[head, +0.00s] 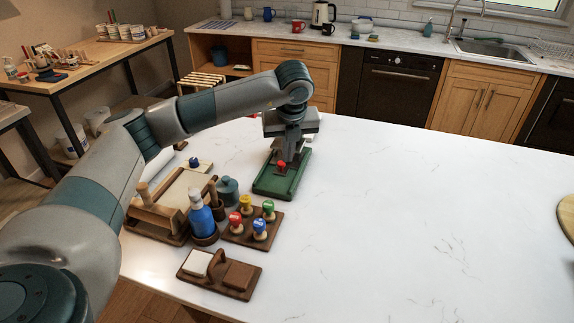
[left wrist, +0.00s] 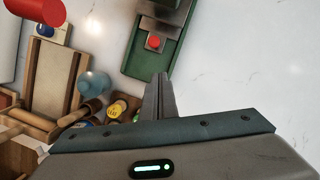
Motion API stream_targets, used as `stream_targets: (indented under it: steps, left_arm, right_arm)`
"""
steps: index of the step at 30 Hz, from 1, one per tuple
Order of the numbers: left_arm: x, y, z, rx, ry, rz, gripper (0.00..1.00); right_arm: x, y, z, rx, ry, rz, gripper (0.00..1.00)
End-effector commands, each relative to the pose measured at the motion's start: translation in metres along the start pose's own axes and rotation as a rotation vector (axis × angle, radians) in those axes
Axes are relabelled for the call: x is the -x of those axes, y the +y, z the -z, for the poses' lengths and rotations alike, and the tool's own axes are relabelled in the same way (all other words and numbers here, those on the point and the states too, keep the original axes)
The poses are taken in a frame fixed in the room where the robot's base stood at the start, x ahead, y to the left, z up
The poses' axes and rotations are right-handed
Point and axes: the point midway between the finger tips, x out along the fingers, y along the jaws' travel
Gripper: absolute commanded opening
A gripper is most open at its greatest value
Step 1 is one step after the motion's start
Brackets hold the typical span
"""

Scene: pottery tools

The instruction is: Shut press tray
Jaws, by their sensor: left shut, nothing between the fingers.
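The press is a green tray-like base (head: 268,188) on the white table, left of the middle in the head view. A red knob (head: 281,165) on a grey block sits on it. The left wrist view shows the green base (left wrist: 134,66) at the top, with the grey block and red knob (left wrist: 155,42). My left gripper (head: 287,148) hangs over the press's far part, fingers pointing down and shut, hiding some of it. In the left wrist view the shut fingers (left wrist: 160,78) appear just below the green base's near edge. Contact cannot be told. My right gripper is not shown.
Close to the press stand a stamp rack (head: 240,238) with coloured knobs, a blue bottle (head: 201,216), a teal jar (head: 227,189) and a wooden frame (head: 160,232). A wooden holder (head: 215,283) lies nearer. The table right of the press is clear.

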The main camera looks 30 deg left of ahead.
Motion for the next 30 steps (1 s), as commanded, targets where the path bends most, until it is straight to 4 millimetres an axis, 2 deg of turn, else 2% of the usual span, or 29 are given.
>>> stream_targets:
  steps: [1,9,30]
  left_arm:
    - [0.005,-0.001,0.001,-0.001,-0.002,0.004,0.00]
    - [0.031,0.000,0.001,-0.001,0.000,0.001,0.00]
    - [0.033,0.000,0.000,-0.001,0.000,0.000,0.00]
  right_arm:
    - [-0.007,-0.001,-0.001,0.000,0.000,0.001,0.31]
    - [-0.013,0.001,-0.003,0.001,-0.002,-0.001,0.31]
    - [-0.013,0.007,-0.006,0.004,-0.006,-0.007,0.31]
